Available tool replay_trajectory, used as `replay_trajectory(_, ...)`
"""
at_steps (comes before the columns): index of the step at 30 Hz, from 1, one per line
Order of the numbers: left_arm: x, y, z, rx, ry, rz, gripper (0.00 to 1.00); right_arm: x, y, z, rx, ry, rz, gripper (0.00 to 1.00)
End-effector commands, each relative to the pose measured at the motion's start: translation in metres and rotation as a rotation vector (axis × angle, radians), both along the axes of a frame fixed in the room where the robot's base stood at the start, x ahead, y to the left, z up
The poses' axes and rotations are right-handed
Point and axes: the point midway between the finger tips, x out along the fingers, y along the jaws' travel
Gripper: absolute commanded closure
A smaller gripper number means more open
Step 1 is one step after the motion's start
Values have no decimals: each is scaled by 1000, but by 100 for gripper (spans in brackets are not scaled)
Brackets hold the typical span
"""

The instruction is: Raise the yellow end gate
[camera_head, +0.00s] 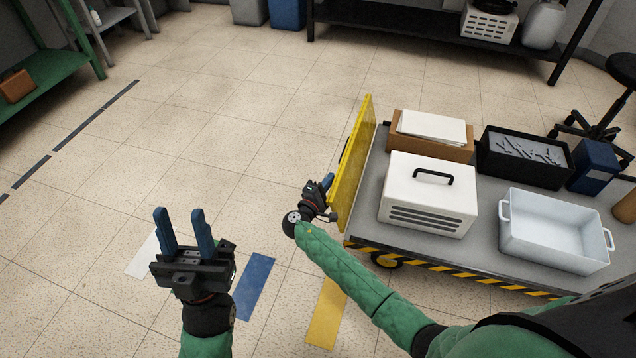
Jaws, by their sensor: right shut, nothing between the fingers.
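The yellow end gate (354,160) stands roughly upright along the left end of the grey cart (362,222). A dark handle shows at its outer face. My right gripper (328,182) is shut and empty. It is at the gate's outer side, close against the near part of the panel; I cannot tell whether it touches. My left gripper (182,228) is open and empty, pointing up above the floor, well to the left of the gate.
The cart bears a white case (428,197), a brown box (432,149) with white sheets, a black bin (522,160), a white tub (552,268) and a blue box (594,166). Floor left of the gate is clear. A green shelf (45,75) stands far left.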

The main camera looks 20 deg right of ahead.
Motion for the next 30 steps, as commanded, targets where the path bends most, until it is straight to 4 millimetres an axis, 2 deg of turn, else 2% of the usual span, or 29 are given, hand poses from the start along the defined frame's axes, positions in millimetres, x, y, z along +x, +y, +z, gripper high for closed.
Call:
replay_trajectory(4, 4, -1, -4, 5, 20, -2, 64, -11, -15, 7, 90, -59, -1, 100)
replay_trajectory(12, 3, -1, -3, 5, 15, -2, 64, -23, -32, 14, 200, -133, 0, 100)
replay_trajectory(30, 1, -1, -1, 4, 7, -2, 64, -27, -40, 16, 244, -163, 0, 100)
